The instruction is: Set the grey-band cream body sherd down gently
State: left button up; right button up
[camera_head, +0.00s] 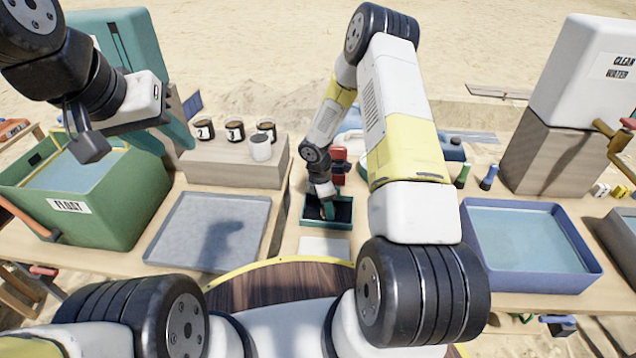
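The grey-band cream body sherd cannot be made out in this view. My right gripper (325,204) points down into a small dark green tray (341,224) near the middle of the bench. Its fingers are small and dark against the tray, so I cannot tell whether they are open or hold anything. My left gripper (92,146) is raised at the upper left, in front of the green float tank and the teal unit. I cannot tell its finger opening, and I see nothing held in it.
A grey tray (212,232) lies empty left of centre. A white plate (325,247) lies before the small tray. The float tank (112,205) stands left, and a blue water basin (525,245) right. Several jars (235,131) stand on a wooden block (232,168). A clean-water container (580,75) stands far right.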

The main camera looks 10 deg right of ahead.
jog(key=shift+r, duration=0.1)
notch_tip(320, 180, up, 12)
jog(key=a, duration=0.2)
notch_tip(320, 180, up, 11)
jog(key=m+t, duration=0.1)
jog(key=m, duration=0.3)
send_over(321, 210)
jog(key=s+d, duration=0.2)
jog(key=s+r+m+t, duration=0.1)
jog(key=s+r+m, duration=0.5)
jog(key=r, duration=0.5)
jog(key=s+a+r+m+t+y, duration=0.1)
jog(key=s+r+m, duration=0.3)
jog(key=s, duration=0.4)
jog(key=s+a+r+m+t+y, duration=0.1)
jog(key=s+r+m+t+y, duration=0.2)
jog(key=s+r, duration=0.4)
jog(key=shift+s+r+m, duration=0.15)
jog(key=shift+s+m, duration=0.55)
jog(key=shift+s, duration=0.3)
